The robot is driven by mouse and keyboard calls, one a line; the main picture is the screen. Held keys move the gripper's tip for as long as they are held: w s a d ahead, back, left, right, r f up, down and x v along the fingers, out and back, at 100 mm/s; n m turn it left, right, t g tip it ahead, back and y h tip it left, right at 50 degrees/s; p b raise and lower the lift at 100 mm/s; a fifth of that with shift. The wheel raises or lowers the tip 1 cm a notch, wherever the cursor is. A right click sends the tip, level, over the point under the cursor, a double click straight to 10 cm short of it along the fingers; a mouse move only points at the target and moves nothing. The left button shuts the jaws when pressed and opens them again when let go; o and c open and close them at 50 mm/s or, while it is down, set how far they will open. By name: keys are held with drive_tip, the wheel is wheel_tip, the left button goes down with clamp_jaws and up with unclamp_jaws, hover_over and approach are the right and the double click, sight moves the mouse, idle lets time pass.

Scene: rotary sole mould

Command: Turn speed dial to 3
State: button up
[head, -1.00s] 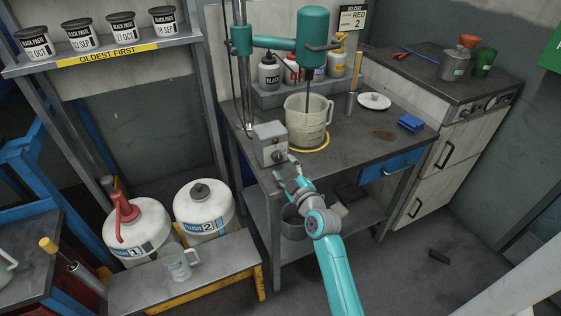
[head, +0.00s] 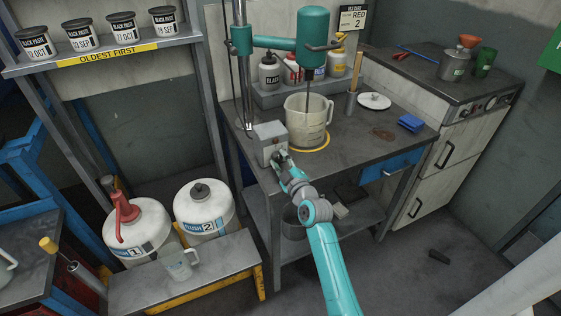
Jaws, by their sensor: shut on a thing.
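The speed dial is on the front of a small grey control box (head: 268,138) at the front left corner of the dark bench. My gripper (head: 280,157) is at the front face of this box and shut on the dial. The gripper hides most of the dial, so its pointer and number marks cannot be read. The teal mixer (head: 312,38) stands above a beige jug (head: 308,120) just right of the box, with its shaft down in the jug.
The jug stands on a yellow ring (head: 323,144). A white plate (head: 374,101) and a blue block (head: 411,123) lie to the right on the bench. Two white drums (head: 204,212) stand at lower left. The floor at lower right is mostly clear.

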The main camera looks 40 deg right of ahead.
drive_tip(key=shift+m, duration=0.4)
drive_tip(key=m, duration=0.4)
drive_tip(key=shift+m, duration=0.4)
drive_tip(key=m, duration=1.2)
drive_tip(key=shift+m, duration=0.4)
drive_tip(key=m, duration=0.5)
drive_tip(key=shift+a, duration=0.1)
drive_tip(key=shift+m, duration=0.3)
drive_tip(key=o, duration=1.2)
drive_tip(key=shift+c, duration=0.2)
